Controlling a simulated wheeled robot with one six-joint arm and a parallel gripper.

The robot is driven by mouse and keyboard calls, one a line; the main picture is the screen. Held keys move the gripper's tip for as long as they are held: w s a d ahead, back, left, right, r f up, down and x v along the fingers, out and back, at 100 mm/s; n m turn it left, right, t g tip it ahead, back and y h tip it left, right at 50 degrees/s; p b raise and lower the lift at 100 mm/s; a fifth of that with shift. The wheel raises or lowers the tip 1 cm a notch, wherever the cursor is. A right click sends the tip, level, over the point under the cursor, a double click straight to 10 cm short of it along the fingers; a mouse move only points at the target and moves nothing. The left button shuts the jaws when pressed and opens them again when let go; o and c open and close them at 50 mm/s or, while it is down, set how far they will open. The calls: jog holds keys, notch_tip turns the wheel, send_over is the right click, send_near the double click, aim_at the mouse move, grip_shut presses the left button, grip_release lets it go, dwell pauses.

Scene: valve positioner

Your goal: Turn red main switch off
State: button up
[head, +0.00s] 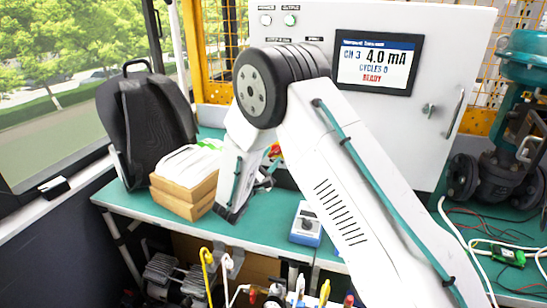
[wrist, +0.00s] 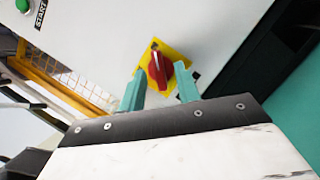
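The red main switch (wrist: 157,70) is a red rotary handle on a yellow plate (wrist: 178,57), mounted on the white cabinet panel. In the wrist view it lies between and just beyond the two teal fingers of my gripper (wrist: 160,92). The fingers are apart, with a gap between them, and I cannot tell whether they touch the handle. In the head view my arm hides most of the switch; a small bit of red and yellow (head: 274,151) shows beside the arm.
The white cabinet (head: 425,130) carries a display reading 4.0 mA and READY (head: 375,62). A backpack (head: 147,125) and cardboard boxes (head: 185,190) stand on the green bench at left. A blue-white meter (head: 306,223) and a teal valve (head: 515,130) are also on the bench.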

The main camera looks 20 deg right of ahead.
jog(key=shift+w+d+r, duration=0.1)
jog(key=shift+w+d, duration=0.15)
jog(key=shift+d, duration=0.05)
grip_shut()
jog(key=shift+d, duration=0.2)
jog(key=shift+a, duration=0.1)
